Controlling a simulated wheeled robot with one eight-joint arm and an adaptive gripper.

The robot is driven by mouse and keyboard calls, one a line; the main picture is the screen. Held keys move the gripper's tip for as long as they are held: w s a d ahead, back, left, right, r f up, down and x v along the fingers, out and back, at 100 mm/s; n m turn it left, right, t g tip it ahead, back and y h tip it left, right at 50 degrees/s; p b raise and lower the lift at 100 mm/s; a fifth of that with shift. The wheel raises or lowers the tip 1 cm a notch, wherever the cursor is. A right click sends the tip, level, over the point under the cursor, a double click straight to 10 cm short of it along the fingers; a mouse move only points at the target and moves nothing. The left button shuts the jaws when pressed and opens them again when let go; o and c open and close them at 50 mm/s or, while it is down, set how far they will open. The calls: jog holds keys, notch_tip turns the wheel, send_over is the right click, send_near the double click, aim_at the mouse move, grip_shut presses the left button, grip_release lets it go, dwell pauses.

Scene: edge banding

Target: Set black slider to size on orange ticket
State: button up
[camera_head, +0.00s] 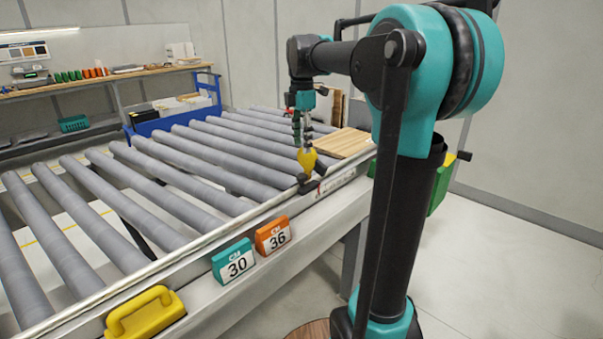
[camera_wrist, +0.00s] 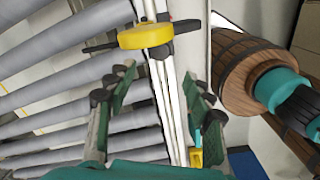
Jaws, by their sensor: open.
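The black slider (camera_head: 308,185) sits on the front rail near its far end, with a yellow knob (camera_head: 306,160) standing above it. In the wrist view the yellow knob (camera_wrist: 145,36) shows at the top, with dark slider parts (camera_wrist: 186,25) beside it. My gripper (camera_head: 303,143) is open, with its fingers just above the knob in the head view. In the wrist view the fingers (camera_wrist: 158,92) straddle the rail, and the knob lies beyond them, not clearly between them. The orange ticket (camera_head: 273,236) reads 36 CM and hangs on the rail's front.
A teal ticket (camera_head: 232,261) reading 30 stands left of the orange one. A yellow handle (camera_head: 145,313) is at the near rail end. Grey rollers (camera_head: 150,205) fill the table. A wooden board (camera_head: 342,143) lies beyond the slider; a blue rack (camera_head: 172,119) stands behind.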

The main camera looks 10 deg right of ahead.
aim_at(302, 175)
notch_tip(302, 175, down, 11)
jog(key=shift+r, duration=0.1)
dwell(0.3)
grip_shut()
dwell(0.4)
